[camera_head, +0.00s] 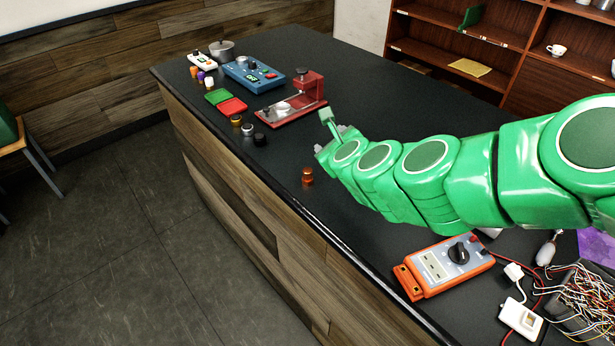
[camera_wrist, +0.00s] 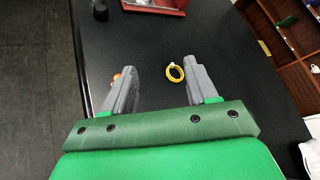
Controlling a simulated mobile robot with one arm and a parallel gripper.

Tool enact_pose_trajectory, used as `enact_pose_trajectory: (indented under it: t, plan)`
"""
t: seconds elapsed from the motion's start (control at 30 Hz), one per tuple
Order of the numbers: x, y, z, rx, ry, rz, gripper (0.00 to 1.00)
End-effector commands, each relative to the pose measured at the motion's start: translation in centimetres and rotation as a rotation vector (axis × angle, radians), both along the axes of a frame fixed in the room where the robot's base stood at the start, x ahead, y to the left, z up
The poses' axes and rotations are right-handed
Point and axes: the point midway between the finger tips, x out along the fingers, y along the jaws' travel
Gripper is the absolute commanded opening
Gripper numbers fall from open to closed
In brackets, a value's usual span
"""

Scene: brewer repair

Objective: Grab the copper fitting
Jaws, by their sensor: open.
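A small copper-coloured fitting (camera_head: 307,175) stands on the dark counter near its front edge in the head view. In the wrist view only a bit of orange (camera_wrist: 117,76) shows past the left finger, likely the same fitting, mostly hidden. My gripper (camera_wrist: 160,68) is open with its grey fingers apart. A yellow ring (camera_wrist: 175,73) shows between the fingers in the wrist view, on or above the counter, nearer the right finger. In the head view my gripper (camera_head: 331,141) is mostly hidden behind my green arm, to the upper right of the fitting.
A red press-like device (camera_head: 305,92) stands beyond my gripper. Small caps, including a black one (camera_head: 260,139), sit left of it near the counter edge. An orange multimeter (camera_head: 445,266) and tangled wires (camera_head: 588,297) lie at the front right.

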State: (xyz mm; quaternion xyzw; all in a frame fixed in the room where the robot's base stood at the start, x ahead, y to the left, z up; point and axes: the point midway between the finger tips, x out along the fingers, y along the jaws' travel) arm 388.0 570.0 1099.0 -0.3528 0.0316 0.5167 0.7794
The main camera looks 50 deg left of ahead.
Motion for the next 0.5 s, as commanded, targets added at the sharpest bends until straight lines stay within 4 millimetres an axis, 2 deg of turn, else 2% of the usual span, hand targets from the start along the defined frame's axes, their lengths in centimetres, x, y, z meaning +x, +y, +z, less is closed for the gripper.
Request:
enact_pose_trajectory:
  t: [0.03,0.2,0.5]
  plan:
    - [-0.6,1.0,-0.9,0.023,0.035,-0.032,0.58]
    - [-1.6,3.2,-3.1,0.116,0.140,-0.175,0.58]
    - [-4.0,5.2,-8.5,0.254,0.284,-0.430,0.58]
